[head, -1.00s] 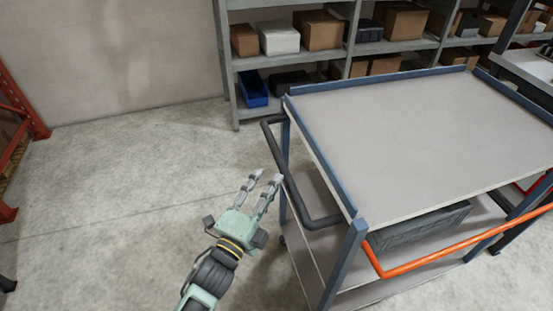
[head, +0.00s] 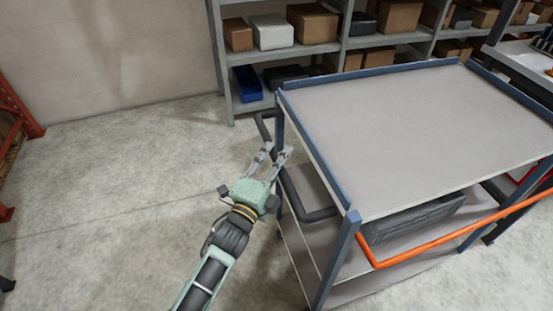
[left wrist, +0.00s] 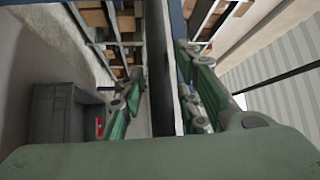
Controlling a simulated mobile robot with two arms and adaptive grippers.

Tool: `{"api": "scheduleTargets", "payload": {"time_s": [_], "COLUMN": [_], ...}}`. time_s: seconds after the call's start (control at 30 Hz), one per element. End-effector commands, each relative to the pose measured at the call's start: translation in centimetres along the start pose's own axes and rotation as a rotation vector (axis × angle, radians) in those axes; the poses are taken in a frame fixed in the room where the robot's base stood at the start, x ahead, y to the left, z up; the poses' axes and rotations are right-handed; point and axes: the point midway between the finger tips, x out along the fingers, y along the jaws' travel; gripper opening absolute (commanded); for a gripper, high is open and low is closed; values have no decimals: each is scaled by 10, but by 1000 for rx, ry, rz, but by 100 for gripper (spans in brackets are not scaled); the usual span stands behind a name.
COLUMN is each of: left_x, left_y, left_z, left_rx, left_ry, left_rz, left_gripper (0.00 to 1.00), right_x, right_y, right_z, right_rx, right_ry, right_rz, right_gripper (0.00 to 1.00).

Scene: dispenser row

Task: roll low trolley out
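A trolley (head: 400,130) with a grey top, blue edges and blue legs stands at the right in the head view. A dark bar handle (head: 310,214) sticks out from its left end. An orange handle (head: 450,238) runs along its near side. My left gripper (head: 274,152) is at the dark handle with its fingers apart on either side of the bar. In the left wrist view the dark bar (left wrist: 160,70) runs between the two open fingers, with gaps visible. I cannot tell whether either finger touches it. My right gripper is not in view.
A grey crate (head: 412,218) sits on the trolley's lower deck. Shelving (head: 290,52) with boxes and a blue bin (head: 246,82) stands behind. An orange rack upright (head: 17,105) is at the far left. The concrete floor (head: 120,160) left of the trolley is clear.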

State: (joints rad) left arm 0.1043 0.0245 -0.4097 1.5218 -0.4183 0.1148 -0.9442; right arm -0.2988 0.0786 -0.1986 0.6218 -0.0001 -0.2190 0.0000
Motion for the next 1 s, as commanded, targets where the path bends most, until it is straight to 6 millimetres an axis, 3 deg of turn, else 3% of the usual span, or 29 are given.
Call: {"api": "scheduleTargets", "payload": {"time_s": [0.3,0.77,1.0], "left_x": [0,-2,-17], "left_y": [0,1,-3], "left_z": [0,1,17], "left_rx": [0,-2,1], "left_ry": [0,-1,-3], "left_rz": [1,2,7], "left_gripper": [0,0,0], "right_x": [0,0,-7], "right_y": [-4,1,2], "right_z": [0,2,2], "right_rx": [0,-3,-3], "right_ry": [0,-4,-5], "right_rz": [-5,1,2], "right_gripper": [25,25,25]}}
